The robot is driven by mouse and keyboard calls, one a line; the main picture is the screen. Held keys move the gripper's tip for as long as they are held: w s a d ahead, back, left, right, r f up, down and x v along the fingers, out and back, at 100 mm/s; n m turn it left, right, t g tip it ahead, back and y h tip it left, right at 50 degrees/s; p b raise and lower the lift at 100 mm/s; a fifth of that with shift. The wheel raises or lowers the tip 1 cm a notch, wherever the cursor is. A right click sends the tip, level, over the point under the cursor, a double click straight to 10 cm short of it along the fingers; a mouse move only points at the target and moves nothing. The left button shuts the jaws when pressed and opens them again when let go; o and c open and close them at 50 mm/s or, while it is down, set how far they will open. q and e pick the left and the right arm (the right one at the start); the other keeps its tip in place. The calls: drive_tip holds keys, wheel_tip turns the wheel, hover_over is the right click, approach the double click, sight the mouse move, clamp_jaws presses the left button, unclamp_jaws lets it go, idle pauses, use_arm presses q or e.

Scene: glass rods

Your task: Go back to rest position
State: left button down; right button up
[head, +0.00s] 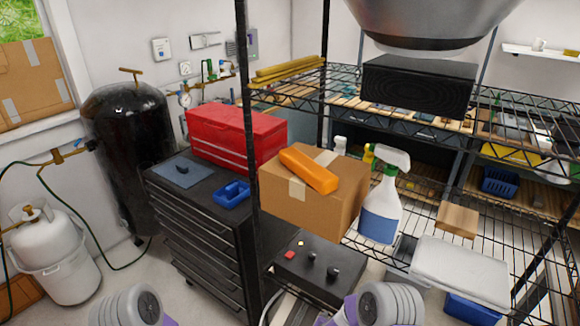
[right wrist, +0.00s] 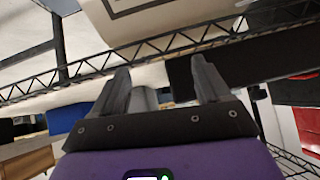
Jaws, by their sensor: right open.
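In the right wrist view my right gripper (right wrist: 162,82) is open. Its two dark grey fingers stand apart, with nothing gripped between them. A pale grey rounded shape shows behind the left finger; I cannot tell what it is. A black wire shelf edge crosses the picture beyond the fingertips. In the head view only grey and purple parts of my arms show along the bottom edge. My left gripper is not in view. No glass rods can be made out.
A black wire shelving unit (head: 285,90) stands close in front. A tool cabinet (head: 200,225) stands behind; floor shows at lower left.

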use_arm(q)
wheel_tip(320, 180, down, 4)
drive_tip(key=b, duration=0.3)
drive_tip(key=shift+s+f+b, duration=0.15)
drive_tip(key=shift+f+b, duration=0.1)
drive_tip(key=shift+b, duration=0.1)
use_arm(e)
drive_tip(key=s+a+f+n+g+y, duration=0.1)
drive_tip(key=s+f+g+y, duration=0.1)
drive_tip(key=s, duration=0.7)
drive_tip(key=s+a+f+n+g+y, duration=0.2)
drive_tip(key=s+f+g+y, duration=0.1)
drive_tip(key=s, duration=0.6)
drive_tip(key=s+a+f+n+g+y, duration=0.1)
drive_tip(key=s+a+f+g+y, duration=0.1)
drive_tip(key=s, duration=0.7)
drive_tip(key=shift+f+n+g+y, duration=0.35)
drive_tip(key=shift+f+y, duration=0.2)
drive_tip(key=shift+y, duration=0.25)
